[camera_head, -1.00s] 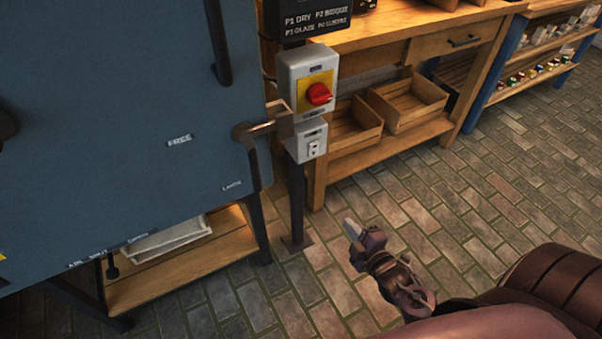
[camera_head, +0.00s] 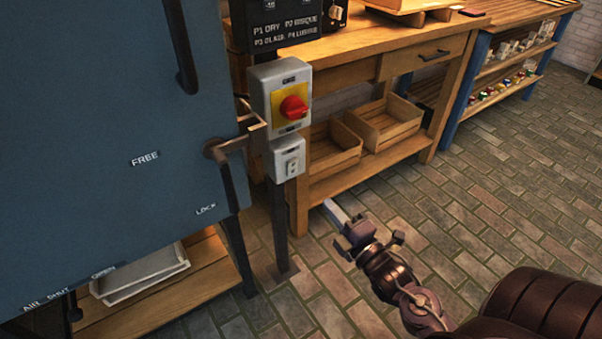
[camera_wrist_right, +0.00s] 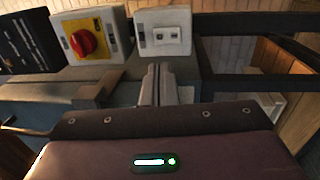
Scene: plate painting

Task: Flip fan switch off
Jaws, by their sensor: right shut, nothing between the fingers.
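A small pale grey switch box (camera_head: 288,160) with a white rocker switch (camera_head: 291,165) hangs on a dark post, just below a larger grey box with a red rotary knob (camera_head: 294,107) on a yellow plate. The small box's label is too small to read. My right gripper (camera_head: 332,209) is shut and empty, below and to the right of the small box in the head view, apart from it. In the right wrist view, the shut fingers (camera_wrist_right: 158,82) point toward the small box (camera_wrist_right: 164,32), just below it in the picture. My left gripper is not in view.
A blue cabinet door (camera_head: 110,110) with a metal handle (camera_head: 230,146) stands left of the post. A black sign box (camera_head: 285,28) is above the switches. A wooden bench (camera_head: 345,45) with crates (camera_head: 385,122) stands behind. The brick floor (camera_head: 500,210) at right is clear.

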